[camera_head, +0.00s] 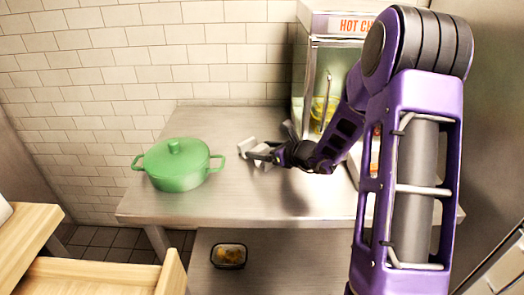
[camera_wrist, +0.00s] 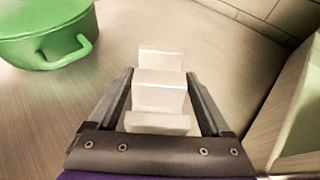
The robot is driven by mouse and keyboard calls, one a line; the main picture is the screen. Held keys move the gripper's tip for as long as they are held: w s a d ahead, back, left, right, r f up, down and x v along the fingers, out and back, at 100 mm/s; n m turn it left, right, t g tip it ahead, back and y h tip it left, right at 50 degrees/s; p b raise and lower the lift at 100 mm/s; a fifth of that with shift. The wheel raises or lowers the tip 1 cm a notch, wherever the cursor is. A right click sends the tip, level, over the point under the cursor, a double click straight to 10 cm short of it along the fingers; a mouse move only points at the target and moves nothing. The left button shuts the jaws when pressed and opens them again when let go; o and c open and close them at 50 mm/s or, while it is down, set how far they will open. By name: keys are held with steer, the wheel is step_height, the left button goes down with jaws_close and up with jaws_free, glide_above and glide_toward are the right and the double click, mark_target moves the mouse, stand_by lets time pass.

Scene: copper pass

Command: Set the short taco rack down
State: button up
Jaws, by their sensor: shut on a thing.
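The short taco rack (camera_wrist: 158,92) is a small white stepped piece held between the two fingers of my gripper (camera_wrist: 160,105) in the wrist view. In the head view the rack (camera_head: 249,146) shows at the end of my gripper (camera_head: 262,155), over the steel table (camera_head: 240,205), right of the green pot. My gripper is shut on the rack. I cannot tell whether the rack's underside touches the table. Part of the rack is hidden by my gripper.
A lidded green pot (camera_head: 176,165) stands on the table to the left. A glass-sided warmer cabinet (camera_head: 305,75) stands at the back right. A small dark container with food (camera_head: 229,256) sits on the lower shelf. The table front is clear.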

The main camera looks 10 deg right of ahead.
steer(key=o, duration=1.3)
steer(key=shift+f, duration=0.1)
steer(key=shift+r, duration=0.25)
steer(key=p+v, duration=0.1)
steer(key=v, duration=1)
steer(key=shift+s+d, duration=0.15)
steer(key=s+r+m+h+p, duration=0.2)
steer(key=s+r+p, duration=0.1)
steer(key=s+p, duration=0.15)
steer(key=shift+h, duration=0.3)
steer(key=x, duration=1.2)
steer(key=shift+s+a+f+b, duration=0.15)
steer(key=shift+a+b, duration=0.1)
steer(key=shift+b, duration=0.15)
steer(key=shift+r+x, duration=0.15)
steer(key=shift+x, duration=1.4)
steer(key=shift+r+x, duration=0.15)
steer(key=shift+x, duration=1.35)
